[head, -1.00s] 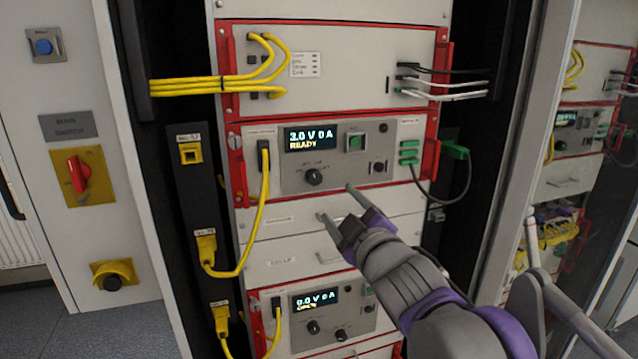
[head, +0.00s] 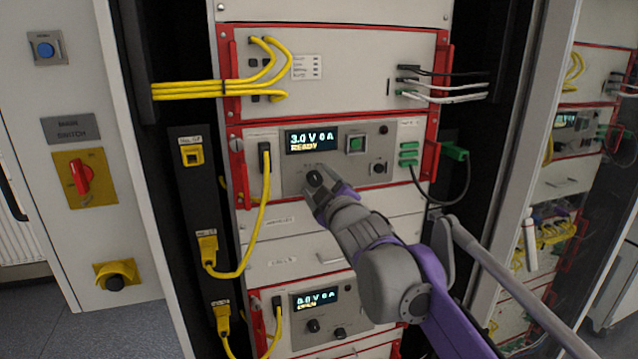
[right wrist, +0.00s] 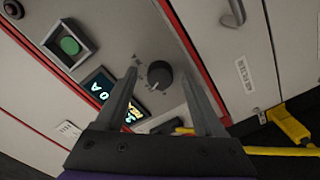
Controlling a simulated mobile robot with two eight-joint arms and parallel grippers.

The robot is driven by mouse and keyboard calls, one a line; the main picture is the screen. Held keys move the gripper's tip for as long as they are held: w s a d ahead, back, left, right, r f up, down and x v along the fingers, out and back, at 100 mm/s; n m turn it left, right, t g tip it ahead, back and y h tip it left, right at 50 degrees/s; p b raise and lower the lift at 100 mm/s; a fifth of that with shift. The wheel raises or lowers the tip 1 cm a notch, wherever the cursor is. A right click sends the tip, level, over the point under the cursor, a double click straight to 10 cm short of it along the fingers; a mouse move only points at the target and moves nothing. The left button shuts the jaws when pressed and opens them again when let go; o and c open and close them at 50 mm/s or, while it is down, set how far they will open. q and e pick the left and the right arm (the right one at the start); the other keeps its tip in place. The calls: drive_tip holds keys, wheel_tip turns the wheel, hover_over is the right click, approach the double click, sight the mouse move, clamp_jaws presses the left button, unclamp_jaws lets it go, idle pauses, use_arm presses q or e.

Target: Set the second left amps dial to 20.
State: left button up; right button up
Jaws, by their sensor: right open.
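A black round dial (head: 314,177) sits below the display (head: 312,139) of the upper cycler unit, which reads 3.0 V 0 A and READY. In the right wrist view the dial (right wrist: 160,75) has a light pointer mark; its scale is too small to read. My right gripper (head: 322,190) is open in front of this dial. In the right wrist view its fingers (right wrist: 158,78) stand on either side of the dial, with gaps visible; I cannot tell how far the tips are from the panel. My left gripper is not in view.
A green button (head: 356,143) and a small round knob (head: 378,169) lie right of the display. A yellow cable (head: 262,215) hangs left of the dial. A lower unit with display (head: 316,298) and two dials (head: 312,326) sits below. Red handles (head: 238,185) stick out at the sides.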

clamp_jaws()
idle(0.3)
drive_tip(key=shift+m, duration=0.3)
drive_tip(key=m, duration=0.3)
drive_tip(key=shift+b, duration=0.35)
drive_tip(key=shift+m+b, duration=0.35)
drive_tip(key=shift+m, duration=1.65)
unclamp_jaws()
